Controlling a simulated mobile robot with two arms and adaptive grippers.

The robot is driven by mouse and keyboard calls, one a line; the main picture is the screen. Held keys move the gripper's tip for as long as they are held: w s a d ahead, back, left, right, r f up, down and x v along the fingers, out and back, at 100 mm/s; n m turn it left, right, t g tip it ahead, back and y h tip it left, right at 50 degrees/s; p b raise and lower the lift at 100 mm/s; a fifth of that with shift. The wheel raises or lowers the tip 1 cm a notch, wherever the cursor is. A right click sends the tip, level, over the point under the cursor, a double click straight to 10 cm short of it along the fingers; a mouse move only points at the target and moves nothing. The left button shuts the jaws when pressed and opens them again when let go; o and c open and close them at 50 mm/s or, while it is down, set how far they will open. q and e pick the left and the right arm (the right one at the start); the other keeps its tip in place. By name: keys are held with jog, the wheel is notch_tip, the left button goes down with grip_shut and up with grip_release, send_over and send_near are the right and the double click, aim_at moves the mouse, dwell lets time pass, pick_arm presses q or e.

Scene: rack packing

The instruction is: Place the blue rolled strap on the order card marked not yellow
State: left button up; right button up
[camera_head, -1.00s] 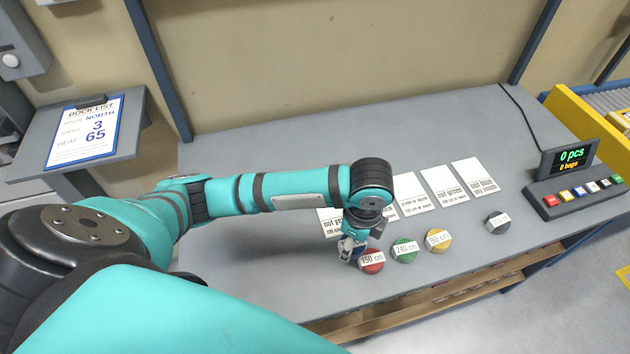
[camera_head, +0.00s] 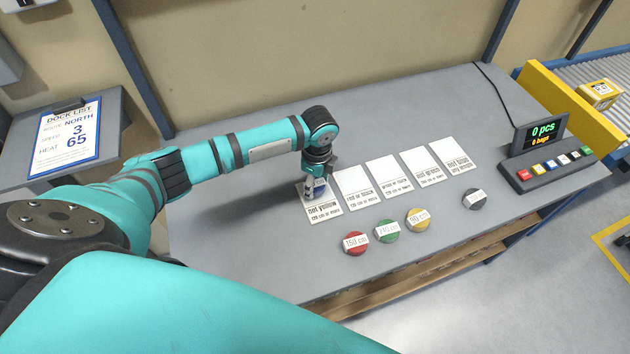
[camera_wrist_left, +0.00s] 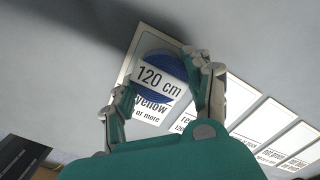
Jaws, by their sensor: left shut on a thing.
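The blue rolled strap (camera_wrist_left: 158,72) carries a white label reading 120 cm and sits between the fingers of my left gripper (camera_wrist_left: 165,90) in the left wrist view. My left gripper (camera_head: 317,186) is shut on it, over the order card marked not yellow (camera_head: 323,210), the leftmost card in the row. In the head view the gripper mostly hides the strap. I cannot tell whether the strap touches the card. My right gripper is not in view.
More order cards (camera_head: 388,171) run to the right. Red (camera_head: 355,243), green (camera_head: 387,231), yellow (camera_head: 418,219) and black (camera_head: 475,199) rolled straps lie in front. A button console (camera_head: 548,172) with a display stands at right. The table's left part (camera_head: 230,250) is clear.

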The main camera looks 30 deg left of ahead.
aim_at(317, 185)
pick_arm(q)
jog(key=shift+f, duration=0.35)
jog(key=shift+f, duration=0.1)
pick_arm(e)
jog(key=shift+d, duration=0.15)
pick_arm(q)
jog(key=o, duration=1.3)
jog(key=shift+c, duration=0.2)
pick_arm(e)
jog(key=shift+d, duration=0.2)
pick_arm(q)
notch_tip(317, 185, up, 12)
jog(key=b, duration=0.1)
jog(key=shift+d+b, duration=0.35)
jog(key=shift+b, duration=0.05)
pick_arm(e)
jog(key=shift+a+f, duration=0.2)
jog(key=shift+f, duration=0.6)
pick_arm(q)
jog(key=shift+s, duration=0.1)
